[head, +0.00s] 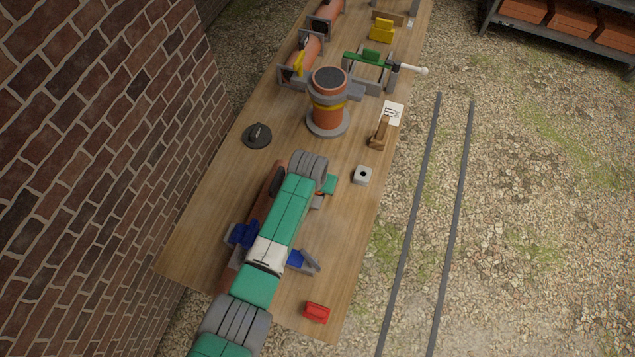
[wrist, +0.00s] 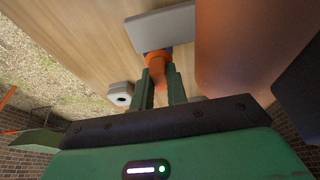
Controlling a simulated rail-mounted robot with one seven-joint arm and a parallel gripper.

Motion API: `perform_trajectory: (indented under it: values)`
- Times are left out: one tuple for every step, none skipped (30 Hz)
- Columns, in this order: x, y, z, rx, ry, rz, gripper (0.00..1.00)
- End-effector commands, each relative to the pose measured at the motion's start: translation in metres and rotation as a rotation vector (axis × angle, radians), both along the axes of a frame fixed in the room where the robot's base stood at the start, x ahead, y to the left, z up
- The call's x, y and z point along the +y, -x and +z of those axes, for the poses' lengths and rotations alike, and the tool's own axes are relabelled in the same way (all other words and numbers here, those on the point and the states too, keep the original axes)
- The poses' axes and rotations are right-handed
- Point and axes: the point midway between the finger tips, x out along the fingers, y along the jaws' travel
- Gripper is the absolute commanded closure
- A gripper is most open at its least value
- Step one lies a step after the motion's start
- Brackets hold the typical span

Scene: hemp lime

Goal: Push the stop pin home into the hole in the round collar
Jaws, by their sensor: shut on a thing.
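My gripper (wrist: 163,78) has its green fingers closed about an orange piece (wrist: 158,62), which appears to be the stop pin. In the head view my gripper (head: 327,187) is low over the table, beside a terracotta pipe, with the arm covering much of it. Beyond the orange piece, the wrist view shows a bit of dark blue and a flat grey part (wrist: 160,28). The orange piece meets or overlaps these in the picture; I cannot tell how deep it sits. The round collar and its hole cannot be made out clearly.
The large terracotta pipe (wrist: 240,45) is close on the right in the wrist view. A pale block with a dark hole (head: 362,175) stands near the table's right edge. A red block (head: 317,312) lies at the front. An upright pipe (head: 328,118) stands farther back.

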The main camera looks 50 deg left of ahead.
Motion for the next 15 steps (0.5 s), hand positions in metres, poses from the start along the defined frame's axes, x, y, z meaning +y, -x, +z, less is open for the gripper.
perform_trajectory:
  values:
    - [0.0,0.0,-0.002,0.0,0.0,0.0,1.0]
    - [0.0,0.0,-0.003,0.0,0.0,0.0,1.0]
    - [0.0,0.0,-0.004,0.0,0.0,0.0,1.0]
    - [0.0,0.0,-0.005,0.0,0.0,0.0,1.0]
    - [0.0,0.0,-0.005,0.0,0.0,0.0,1.0]
    - [0.0,0.0,-0.006,0.0,0.0,-0.001,1.0]
    - [0.0,0.0,-0.007,0.0,0.0,-0.001,1.0]
    - [0.0,0.0,-0.008,0.0,0.0,-0.001,1.0]
    - [0.0,0.0,-0.009,0.0,0.0,-0.001,1.0]
    - [0.0,0.0,-0.01,0.0,0.0,-0.001,1.0]
    - [0.0,0.0,-0.01,0.0,0.0,-0.001,1.0]
    - [0.0,0.0,-0.011,0.0,0.0,-0.001,1.0]
    - [0.0,0.0,-0.012,0.0,0.0,-0.001,1.0]
    - [0.0,0.0,-0.013,0.0,0.0,-0.001,1.0]
    - [0.0,0.0,-0.014,0.0,0.0,-0.001,1.0]
